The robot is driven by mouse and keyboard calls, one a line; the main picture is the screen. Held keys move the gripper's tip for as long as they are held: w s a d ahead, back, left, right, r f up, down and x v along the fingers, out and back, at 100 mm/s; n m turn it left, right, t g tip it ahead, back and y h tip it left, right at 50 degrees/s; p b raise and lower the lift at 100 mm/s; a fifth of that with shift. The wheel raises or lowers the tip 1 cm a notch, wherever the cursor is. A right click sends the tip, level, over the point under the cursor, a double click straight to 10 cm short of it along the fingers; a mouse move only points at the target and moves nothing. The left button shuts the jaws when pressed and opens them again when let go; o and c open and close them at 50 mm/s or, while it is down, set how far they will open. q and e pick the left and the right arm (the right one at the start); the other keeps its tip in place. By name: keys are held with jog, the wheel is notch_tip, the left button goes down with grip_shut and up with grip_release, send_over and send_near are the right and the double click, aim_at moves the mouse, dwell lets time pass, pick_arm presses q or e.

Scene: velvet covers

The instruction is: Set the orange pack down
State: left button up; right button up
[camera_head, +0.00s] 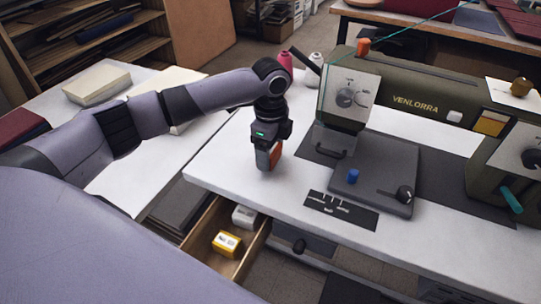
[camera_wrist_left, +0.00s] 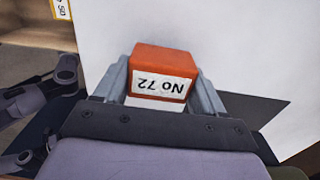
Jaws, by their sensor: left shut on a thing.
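The orange pack (camera_wrist_left: 163,60) carries a white label reading "No 72" and sits between the two fingers of my left gripper (camera_wrist_left: 163,85) in the left wrist view. In the head view my left gripper (camera_head: 267,150) points down over the left part of the white table (camera_head: 225,165), shut on the orange pack (camera_head: 275,154). The pack is close to the table top; I cannot tell whether it touches.
An olive sewing machine (camera_head: 420,95) marked "VENLORRA" stands to the right, with a grey plate (camera_head: 375,165) and a blue spool (camera_head: 353,176). An open drawer (camera_head: 205,222) below holds a yellow pack (camera_head: 227,243) and a white pack (camera_head: 245,216). Thread cones stand behind.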

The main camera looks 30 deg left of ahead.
pick_arm(q)
jog(key=shift+f, duration=0.85)
jog(key=shift+f, duration=0.1)
jog(key=o, duration=1)
notch_tip(320, 180, up, 12)
jog(key=shift+r+p, duration=0.15)
jog(key=shift+p, duration=0.15)
